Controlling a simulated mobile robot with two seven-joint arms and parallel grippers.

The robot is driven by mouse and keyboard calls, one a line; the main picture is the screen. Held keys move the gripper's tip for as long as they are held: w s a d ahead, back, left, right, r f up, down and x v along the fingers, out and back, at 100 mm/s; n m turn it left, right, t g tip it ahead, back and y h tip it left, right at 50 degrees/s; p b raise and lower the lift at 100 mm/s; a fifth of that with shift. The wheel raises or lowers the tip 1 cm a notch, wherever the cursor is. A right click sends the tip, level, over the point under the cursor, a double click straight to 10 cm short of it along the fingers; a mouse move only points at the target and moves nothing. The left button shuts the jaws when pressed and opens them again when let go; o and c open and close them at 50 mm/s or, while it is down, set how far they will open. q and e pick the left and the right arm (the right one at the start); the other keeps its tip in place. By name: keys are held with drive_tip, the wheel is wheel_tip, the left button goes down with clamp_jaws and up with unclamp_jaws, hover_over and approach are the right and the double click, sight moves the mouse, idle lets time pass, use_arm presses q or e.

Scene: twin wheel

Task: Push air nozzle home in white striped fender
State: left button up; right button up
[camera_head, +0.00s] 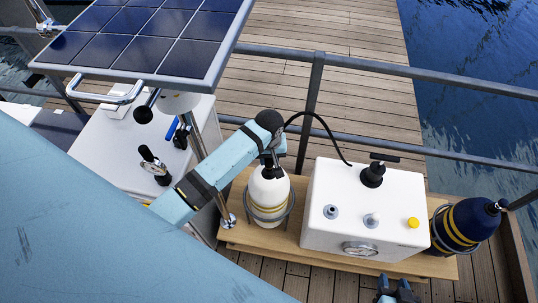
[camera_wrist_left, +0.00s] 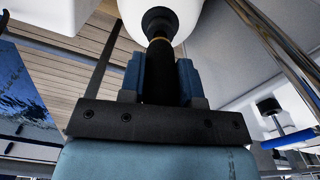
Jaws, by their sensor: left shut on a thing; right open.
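The white striped fender (camera_head: 268,192) stands upright in a wire ring on the wooden board, with yellow and grey bands low on its body. My left gripper (camera_head: 272,158) is right above its top and shut on the black air nozzle (camera_wrist_left: 158,75). In the left wrist view the nozzle lies between the blue fingers (camera_wrist_left: 160,82). Its tip, with a brass-coloured ring, meets the black collar (camera_wrist_left: 159,20) on the white fender; how deep it sits I cannot tell. My right gripper (camera_head: 398,290) is open at the bottom edge, only partly in view.
A white pump box (camera_head: 340,220) with a gauge and a yellow button stands right of the fender; its black hose (camera_head: 325,125) arcs to my left gripper. A dark blue striped fender (camera_head: 468,222) is at the right. Solar panel (camera_head: 150,35) and railing (camera_head: 430,75) stand behind.

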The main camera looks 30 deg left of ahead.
use_arm(q)
drive_tip(key=shift+f, duration=0.85)
drive_tip(key=o, duration=1)
drive_tip(key=shift+r, duration=0.1)
wheel_tip(320, 180, up, 14)
drive_tip(key=shift+f+b, duration=0.15)
drive_tip(key=shift+b, duration=0.25)
